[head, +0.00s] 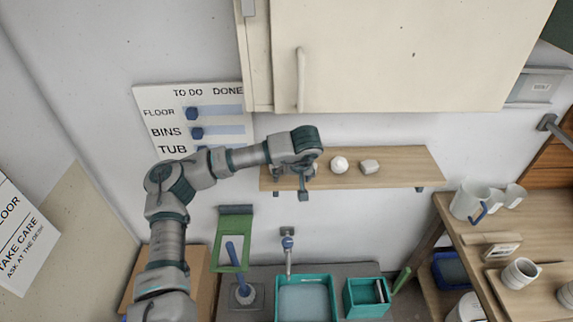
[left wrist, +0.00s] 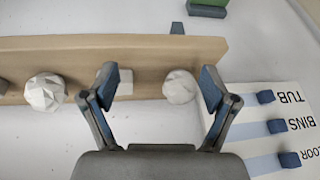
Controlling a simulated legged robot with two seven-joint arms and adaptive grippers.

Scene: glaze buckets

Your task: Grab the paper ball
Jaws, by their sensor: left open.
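A white crumpled-looking ball (head: 339,164) rests on the wooden wall shelf (head: 410,172). I cannot tell for certain which is the paper ball. My left gripper (head: 293,183) is open and empty at the shelf's left part, also seen in the left wrist view (left wrist: 160,84). It hides the things behind it in the head view. My right gripper is not in view.
A pale block (head: 370,167) lies right of the ball on the shelf. Another small pale block (left wrist: 124,84) is partly hidden by my finger. A cabinet (head: 390,60) hangs above. Below are a teal basin (head: 305,278) and a tap (head: 288,245).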

